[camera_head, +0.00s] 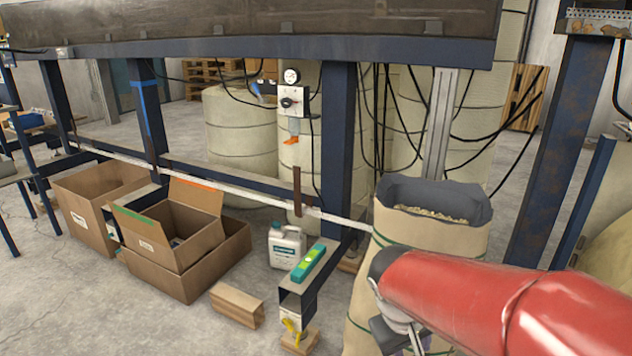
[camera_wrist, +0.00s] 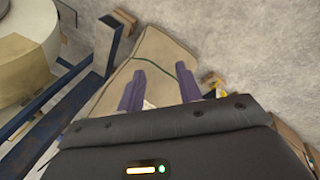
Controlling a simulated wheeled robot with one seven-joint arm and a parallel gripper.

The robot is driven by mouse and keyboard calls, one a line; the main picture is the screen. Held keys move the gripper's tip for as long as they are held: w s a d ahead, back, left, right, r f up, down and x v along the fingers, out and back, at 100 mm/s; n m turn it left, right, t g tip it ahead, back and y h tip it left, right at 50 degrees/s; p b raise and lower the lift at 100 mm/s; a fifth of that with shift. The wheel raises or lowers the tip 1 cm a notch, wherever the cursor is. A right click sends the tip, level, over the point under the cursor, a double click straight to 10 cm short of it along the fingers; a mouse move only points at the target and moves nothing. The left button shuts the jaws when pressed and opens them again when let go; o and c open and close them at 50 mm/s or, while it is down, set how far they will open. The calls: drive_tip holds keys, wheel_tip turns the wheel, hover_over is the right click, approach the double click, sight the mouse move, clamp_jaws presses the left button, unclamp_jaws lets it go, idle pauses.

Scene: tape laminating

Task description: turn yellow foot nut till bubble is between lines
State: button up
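The yellow foot nut (camera_head: 291,327) is under the near end of the dark machine frame leg, just above a wooden block (camera_head: 300,342). A green spirit level (camera_head: 309,263) lies on top of that frame end; its bubble is too small to read. My gripper, seen in the wrist view (camera_wrist: 158,84), has two purple fingers spread apart with nothing held between them. It is over the tan sack, to the right of the foot nut in the head view and apart from it. A small yellow patch to the right of the fingers in the wrist view may be the nut.
A tall tan sack (camera_head: 370,300) with grey lining stands right of the frame end. A white jug (camera_head: 286,246), cardboard boxes (camera_head: 170,270) and a loose wooden block (camera_head: 236,305) lie left of it. Concrete floor in front is clear.

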drive_tip(key=s+a+r+m+t+y+p, duration=0.1)
drive_tip(key=s+r+m+t+y, duration=0.2)
drive_tip(key=s+r, duration=0.5)
drive_tip(key=shift+s+r+t+p, duration=0.25)
drive_tip(key=shift+s+t+p, duration=0.15)
drive_tip(key=shift+s, duration=0.4)
